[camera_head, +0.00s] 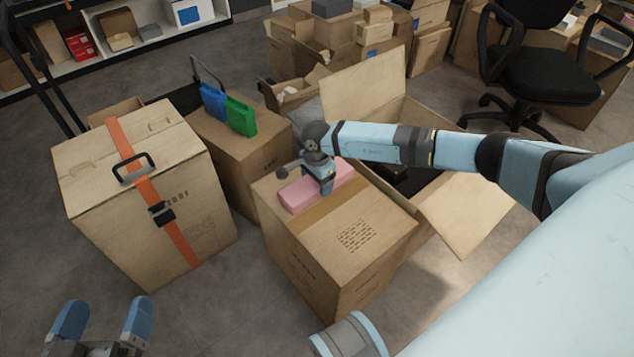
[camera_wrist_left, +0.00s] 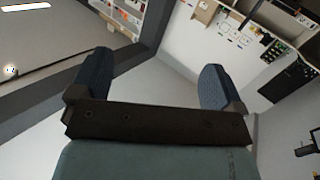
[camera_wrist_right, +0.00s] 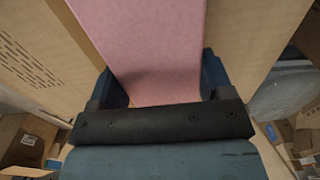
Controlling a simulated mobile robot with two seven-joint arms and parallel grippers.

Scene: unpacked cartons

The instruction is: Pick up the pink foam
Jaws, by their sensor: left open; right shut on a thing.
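The pink foam (camera_head: 303,193) is a flat, long block lying on top of a closed carton (camera_head: 340,245) in the middle of the head view. My right gripper (camera_head: 322,185) reaches it from above and is shut on it, with fingers on either side. In the right wrist view the pink foam (camera_wrist_right: 155,50) fills the space between the fingers of my right gripper (camera_wrist_right: 165,85). The head view shows no clear gap between foam and carton. My left gripper (camera_head: 105,318) is open and empty at the lower left. It also shows open in the left wrist view (camera_wrist_left: 155,85).
A large carton with an orange strap (camera_head: 140,190) stands on the left. An open carton (camera_head: 365,85) stands behind my right arm. A black office chair (camera_head: 540,70) is at the back right.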

